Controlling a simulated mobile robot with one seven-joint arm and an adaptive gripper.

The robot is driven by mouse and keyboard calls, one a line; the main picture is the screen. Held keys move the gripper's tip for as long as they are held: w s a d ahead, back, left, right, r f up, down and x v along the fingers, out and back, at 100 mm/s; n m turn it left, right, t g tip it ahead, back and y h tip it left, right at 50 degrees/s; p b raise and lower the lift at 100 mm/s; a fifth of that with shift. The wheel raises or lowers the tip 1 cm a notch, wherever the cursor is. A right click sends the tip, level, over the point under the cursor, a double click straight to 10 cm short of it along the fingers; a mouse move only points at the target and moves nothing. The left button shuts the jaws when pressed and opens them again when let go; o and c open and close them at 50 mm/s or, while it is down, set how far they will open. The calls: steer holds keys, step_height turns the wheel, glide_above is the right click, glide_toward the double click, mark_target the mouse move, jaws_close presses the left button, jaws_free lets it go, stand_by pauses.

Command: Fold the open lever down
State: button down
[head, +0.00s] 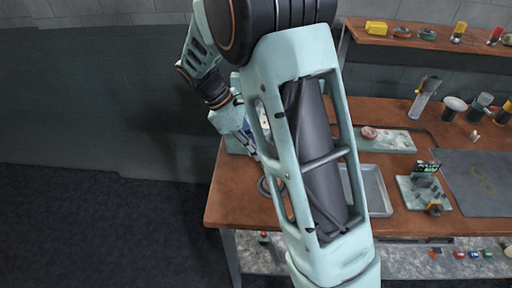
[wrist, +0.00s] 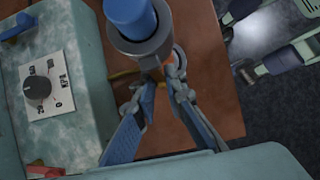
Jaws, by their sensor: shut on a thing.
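A blue-ended part with a grey collar (wrist: 141,38) is at the top of the wrist view, just beyond my fingertips. My gripper (wrist: 163,72) is shut on this part, near its narrower brownish section. The exact contact is partly hidden by the fingers. I cannot tell for certain whether this part is the lever. Another blue handle-like piece (wrist: 14,27) lies on top of a pale teal box at the upper left. In the head view, my gripper (head: 249,146) is at the left end of the table, partly hidden by my arm.
The teal box (wrist: 88,75) with a KPA dial (wrist: 38,89) stands close left of my fingers. A brown table (head: 240,205) holds a grey tray (head: 376,190), a dark mat (head: 475,180) and several bottles and tools. A shelf (head: 420,40) stands behind.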

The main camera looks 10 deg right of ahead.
steer(key=c, duration=2)
jaws_free()
steer(key=v, duration=1.2)
steer(key=shift+a, duration=0.1)
